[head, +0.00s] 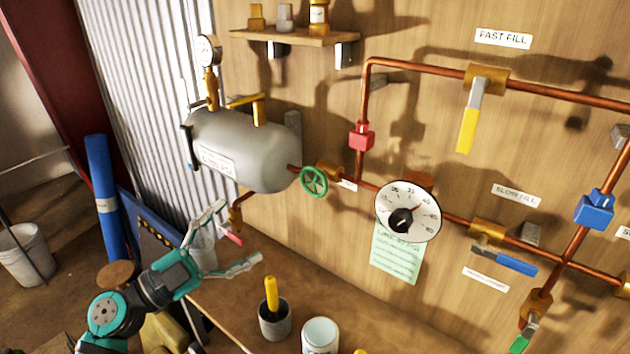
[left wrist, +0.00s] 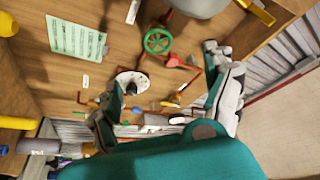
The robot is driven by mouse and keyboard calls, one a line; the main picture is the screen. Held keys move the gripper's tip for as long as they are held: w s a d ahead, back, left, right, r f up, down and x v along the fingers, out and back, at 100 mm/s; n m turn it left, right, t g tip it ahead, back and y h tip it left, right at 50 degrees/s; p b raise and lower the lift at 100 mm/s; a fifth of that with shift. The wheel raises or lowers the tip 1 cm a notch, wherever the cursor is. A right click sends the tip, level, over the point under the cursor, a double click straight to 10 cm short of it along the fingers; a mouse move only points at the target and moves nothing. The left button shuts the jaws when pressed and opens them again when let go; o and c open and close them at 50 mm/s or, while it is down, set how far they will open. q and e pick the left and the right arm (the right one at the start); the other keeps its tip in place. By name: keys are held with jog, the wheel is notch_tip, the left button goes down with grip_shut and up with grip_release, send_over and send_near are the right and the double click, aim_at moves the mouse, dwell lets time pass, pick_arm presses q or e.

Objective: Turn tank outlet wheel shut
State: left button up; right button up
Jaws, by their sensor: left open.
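The tank outlet wheel is a small green handwheel (head: 314,182) with spokes, on the copper pipe just right of the grey tank (head: 245,150). It also shows near the top middle of the left wrist view (left wrist: 158,41), beyond the fingers. My left gripper (head: 240,231) is open and empty, its two fingers spread, below and left of the wheel and under the tank. It is clearly apart from the wheel. In the left wrist view the fingers (left wrist: 161,66) stand at either side, with the wheel beyond and between them. My right gripper is not in view.
A white dial (head: 408,211) and a green note (head: 397,257) are right of the wheel. A red-handled valve (head: 234,238) sits close to my left fingers. A cup with a yellow-handled tool (head: 274,322) and a white tin (head: 320,335) stand on the bench below.

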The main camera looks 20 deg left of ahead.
aim_at(313, 183)
pick_arm(q)
jog(key=p+x, duration=0.5)
jog(key=x, duration=1.1)
jog(key=shift+d+p, duration=0.25)
jog(key=shift+p, duration=0.1)
jog(key=shift+w+d, duration=0.4)
jog(key=shift+w, duration=0.05)
jog(key=shift+c, duration=0.4)
